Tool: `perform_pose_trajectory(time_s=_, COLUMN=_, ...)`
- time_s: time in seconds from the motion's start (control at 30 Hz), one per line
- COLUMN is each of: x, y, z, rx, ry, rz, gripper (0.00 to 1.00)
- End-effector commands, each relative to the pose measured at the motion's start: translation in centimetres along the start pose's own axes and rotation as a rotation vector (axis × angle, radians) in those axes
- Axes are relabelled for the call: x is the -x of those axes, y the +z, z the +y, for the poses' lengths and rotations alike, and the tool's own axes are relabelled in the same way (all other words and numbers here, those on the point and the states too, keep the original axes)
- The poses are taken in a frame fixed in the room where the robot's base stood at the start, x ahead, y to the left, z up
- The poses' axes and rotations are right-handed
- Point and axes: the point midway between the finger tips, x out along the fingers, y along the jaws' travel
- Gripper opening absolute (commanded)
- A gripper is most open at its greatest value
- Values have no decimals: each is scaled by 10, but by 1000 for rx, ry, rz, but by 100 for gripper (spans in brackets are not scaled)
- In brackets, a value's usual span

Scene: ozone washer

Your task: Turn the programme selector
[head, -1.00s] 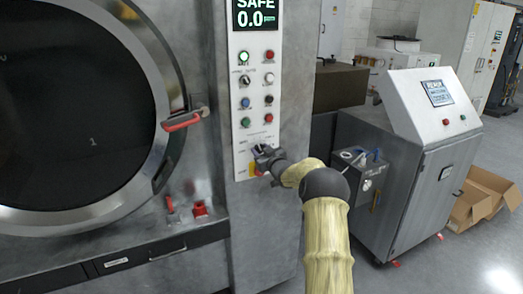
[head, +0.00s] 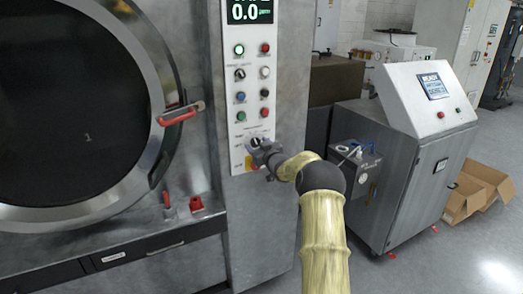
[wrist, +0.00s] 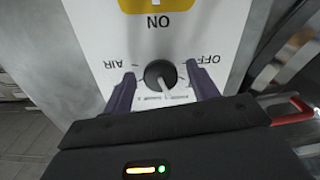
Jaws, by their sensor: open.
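The programme selector is a round black knob (wrist: 160,74) with a pale pointer line, on the white control panel. In the wrist view the labels AIR and OFF sit left and right of it. The pointer points down in that view, slightly right. My gripper (wrist: 160,82) is open, with its two dark purple fingers on either side of the knob, and visible gaps remain between them. In the head view my gripper (head: 261,155) is at the lower part of the panel and partly hides the selector (head: 255,142).
Several coloured buttons (head: 240,97) and a green-lit display (head: 249,12) are higher on the panel. A yellow plate (wrist: 157,4) marked ON is near the knob. The washer's round door (head: 160,60) with a red-handled latch (head: 178,117) is left. A steel cabinet (head: 412,180) stands right.

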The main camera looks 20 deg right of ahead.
Motion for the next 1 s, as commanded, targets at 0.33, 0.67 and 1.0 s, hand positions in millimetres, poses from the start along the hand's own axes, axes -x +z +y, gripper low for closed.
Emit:
perform_pose_trajectory(time_s=0.33, x=27, y=1, z=-1, rx=1, ry=0, rz=0, gripper=59)
perform_pose_trajectory(time_s=0.67, x=74, y=1, z=-1, rx=2, ry=-1, rz=0, gripper=59)
perform_pose_trajectory(time_s=1.0, x=132, y=2, z=0, rx=1, ry=1, rz=-1, gripper=59)
